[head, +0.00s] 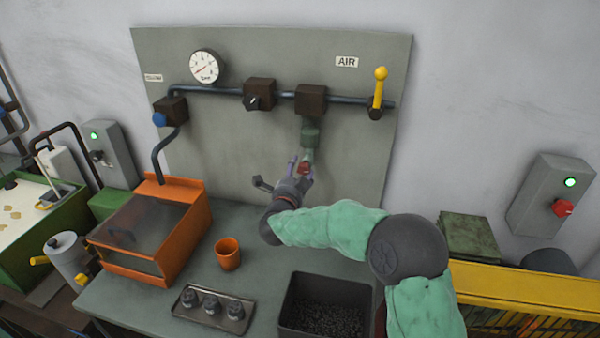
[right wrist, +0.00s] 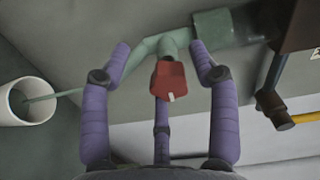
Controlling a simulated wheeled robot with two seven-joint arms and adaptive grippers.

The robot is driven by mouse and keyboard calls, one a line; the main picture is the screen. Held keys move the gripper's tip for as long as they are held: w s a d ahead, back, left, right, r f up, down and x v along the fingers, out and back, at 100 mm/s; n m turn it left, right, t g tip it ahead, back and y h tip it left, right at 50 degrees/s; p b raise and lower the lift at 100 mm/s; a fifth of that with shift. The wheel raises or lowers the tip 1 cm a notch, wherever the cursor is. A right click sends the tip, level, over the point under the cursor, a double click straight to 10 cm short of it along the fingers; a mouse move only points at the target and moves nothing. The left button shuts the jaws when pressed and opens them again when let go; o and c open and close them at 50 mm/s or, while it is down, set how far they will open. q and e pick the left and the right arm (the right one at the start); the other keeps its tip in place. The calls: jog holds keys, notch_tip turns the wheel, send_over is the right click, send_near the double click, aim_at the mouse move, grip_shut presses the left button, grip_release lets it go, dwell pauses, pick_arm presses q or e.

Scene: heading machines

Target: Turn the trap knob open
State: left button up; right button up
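The green trap (head: 310,136) hangs below a brown block on the air pipe and also shows in the right wrist view (right wrist: 213,29). Its red knob (head: 304,168) is at the lower end. In the right wrist view the red knob (right wrist: 171,80) lies between my right gripper's fingers (right wrist: 160,47), with a pale mark on its tip. The purple fingers are spread, with gaps on both sides of the knob. In the head view my right gripper (head: 297,166) is at the knob and partly covers it. My left gripper is not in view.
A yellow lever (head: 378,88) and a gauge (head: 204,66) are on the panel. An orange cup (head: 228,254), an orange box (head: 152,232), a small tray (head: 212,309) and a dark bin (head: 325,304) stand on the bench. The wrist view shows a white round opening (right wrist: 48,100).

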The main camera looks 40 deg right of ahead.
jog(key=shift+s+d+r, duration=0.15)
jog(key=shift+s+d, duration=0.05)
jog(key=shift+s, duration=0.1)
jog(key=v, duration=1.2)
jog(key=shift+w, duration=0.15)
